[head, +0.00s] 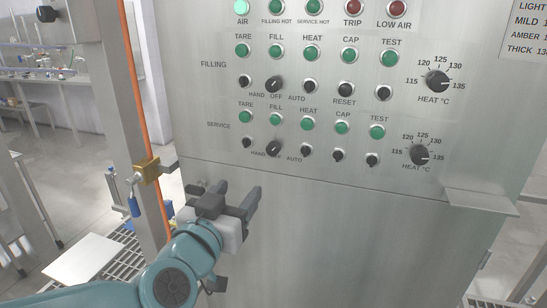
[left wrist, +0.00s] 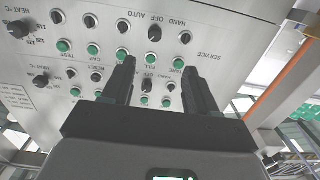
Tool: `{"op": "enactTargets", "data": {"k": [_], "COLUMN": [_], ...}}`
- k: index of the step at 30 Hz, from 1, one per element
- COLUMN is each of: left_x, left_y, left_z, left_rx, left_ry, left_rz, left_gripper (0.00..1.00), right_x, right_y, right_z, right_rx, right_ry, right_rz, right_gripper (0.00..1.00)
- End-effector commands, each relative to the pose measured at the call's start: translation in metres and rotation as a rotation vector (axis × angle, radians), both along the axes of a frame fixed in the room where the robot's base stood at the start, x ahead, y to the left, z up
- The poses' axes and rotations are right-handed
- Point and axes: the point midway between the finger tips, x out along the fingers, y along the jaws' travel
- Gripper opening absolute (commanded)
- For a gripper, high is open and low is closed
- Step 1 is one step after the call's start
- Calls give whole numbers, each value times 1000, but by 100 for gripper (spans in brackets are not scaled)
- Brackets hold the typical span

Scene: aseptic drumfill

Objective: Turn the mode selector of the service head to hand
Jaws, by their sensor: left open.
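The service mode selector (head: 274,148) is a small black knob in the panel's lower row, marked HAND, OFF and AUTO. Its handle looks tilted, but I cannot read its setting surely. In the left wrist view the panel is upside down, and the selector (left wrist: 155,33) shows beyond and between the fingertips. My left gripper (head: 237,192) is open and empty, below and left of the selector and apart from it. Its two dark fingers (left wrist: 160,68) point toward the panel in the left wrist view. My right gripper is not in view.
A ledge (head: 482,202) juts out at the lower right. An orange pipe (head: 147,110) with a brass valve (head: 146,170) stands left of the cabinet.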

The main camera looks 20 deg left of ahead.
Motion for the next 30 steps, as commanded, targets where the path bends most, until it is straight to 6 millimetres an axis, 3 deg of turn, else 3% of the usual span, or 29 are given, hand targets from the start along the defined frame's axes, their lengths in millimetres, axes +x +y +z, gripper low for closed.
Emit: {"op": "enactTargets", "data": {"k": [3,7,21,30], "left_x": [-3,13,122,157], "left_y": [-5,-6,-8,-9], "left_z": [6,5,6,6], "left_rx": [-5,-3,-3,-4], "left_ry": [-22,-20,-18,-20], "left_rz": [-13,-14,-17,-17], "left_gripper": [58,58,58,58], "right_x": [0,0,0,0], "right_y": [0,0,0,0], "right_z": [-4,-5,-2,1], "right_rx": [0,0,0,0], "right_ry": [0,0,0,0], "right_rz": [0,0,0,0], "right_gripper": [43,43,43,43]}}
